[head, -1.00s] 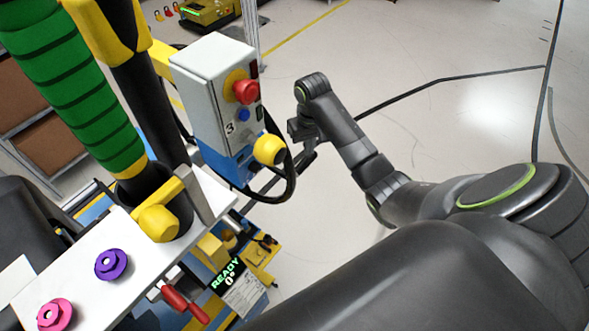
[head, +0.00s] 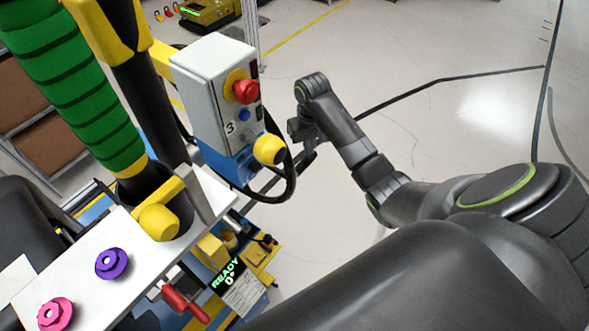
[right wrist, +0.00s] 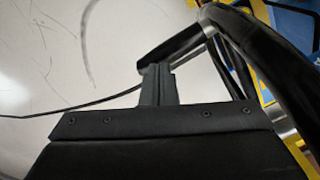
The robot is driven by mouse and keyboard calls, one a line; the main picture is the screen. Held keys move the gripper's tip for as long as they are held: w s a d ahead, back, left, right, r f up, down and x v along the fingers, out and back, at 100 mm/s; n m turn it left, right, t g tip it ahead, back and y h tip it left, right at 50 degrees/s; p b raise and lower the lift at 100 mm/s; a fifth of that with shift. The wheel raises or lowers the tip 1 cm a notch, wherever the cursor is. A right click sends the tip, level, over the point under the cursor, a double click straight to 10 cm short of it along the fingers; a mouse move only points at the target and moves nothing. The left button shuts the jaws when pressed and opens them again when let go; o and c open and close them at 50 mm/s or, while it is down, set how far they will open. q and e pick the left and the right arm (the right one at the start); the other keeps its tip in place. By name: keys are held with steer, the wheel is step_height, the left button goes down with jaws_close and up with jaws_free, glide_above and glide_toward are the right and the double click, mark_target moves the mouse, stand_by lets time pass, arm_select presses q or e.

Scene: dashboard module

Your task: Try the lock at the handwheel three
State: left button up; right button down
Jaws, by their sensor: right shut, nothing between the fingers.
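A grey and blue control box (head: 222,95) marked 3 stands left of centre in the head view. It carries a red mushroom button (head: 246,91) on a yellow collar, a small blue button (head: 244,115) and a yellow knob (head: 269,150). A bar with a black grip (head: 308,162) sticks out right of the box. The grip (right wrist: 172,46) also shows in the right wrist view. My right gripper (head: 298,132) is shut and empty by the grip's outer end. Its fingers (right wrist: 158,85) overlap the grip in the right wrist view; I cannot tell whether they touch. My left gripper is not in view.
A black cable (head: 292,180) loops beside the box. A white plate (head: 140,250) with purple (head: 111,264) and pink (head: 55,314) knobs lies lower left, near a red handle (head: 184,303). A display (head: 226,275) reads READY 0°. Floor at right is mostly clear.

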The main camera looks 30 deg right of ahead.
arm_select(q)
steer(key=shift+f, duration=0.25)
arm_select(e)
steer(key=shift+f, duration=0.85)
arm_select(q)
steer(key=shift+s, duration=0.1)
arm_select(e)
steer(key=shift+s, duration=0.1)
stand_by(0.4)
